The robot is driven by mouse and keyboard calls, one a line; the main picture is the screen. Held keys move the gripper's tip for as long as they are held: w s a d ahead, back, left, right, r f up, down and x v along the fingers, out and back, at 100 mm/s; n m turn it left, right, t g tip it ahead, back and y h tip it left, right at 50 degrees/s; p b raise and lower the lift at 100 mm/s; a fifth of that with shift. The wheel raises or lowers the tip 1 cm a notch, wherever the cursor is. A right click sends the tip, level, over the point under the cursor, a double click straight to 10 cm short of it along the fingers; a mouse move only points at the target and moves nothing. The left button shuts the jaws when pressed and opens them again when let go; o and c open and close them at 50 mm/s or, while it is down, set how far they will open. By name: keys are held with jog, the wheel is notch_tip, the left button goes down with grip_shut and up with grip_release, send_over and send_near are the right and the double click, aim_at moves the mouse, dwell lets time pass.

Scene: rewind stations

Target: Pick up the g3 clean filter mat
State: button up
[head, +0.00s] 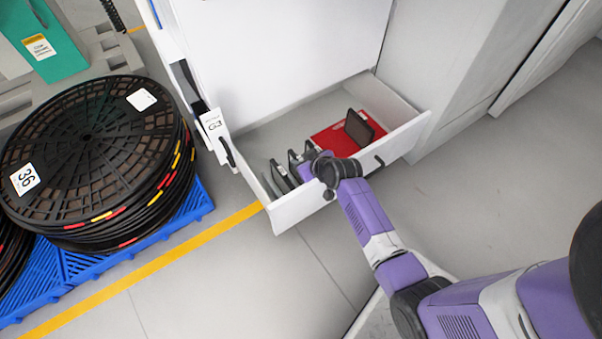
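An open white drawer (403,138) carries a tag that reads G3 (214,124) at its left. Several thin dark filter mats (280,176) stand in a row in its front left part. One more dark framed mat (359,128) stands tilted on a red area (330,138) at the right of the drawer. I cannot read which mats are clean. My gripper (308,168) is over the drawer's front wall, beside the row of mats, and hides part of the row. Its fingers are too small and covered to show whether they are open or touch a mat.
A stack of black reels (88,140) marked 36 stands on a blue pallet (190,208) at the left. A yellow floor line (150,268) runs between pallet and drawer. A grey cabinet (450,70) stands right of the drawer. The floor in front is clear.

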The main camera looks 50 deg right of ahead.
grip_shut()
dwell(1.2)
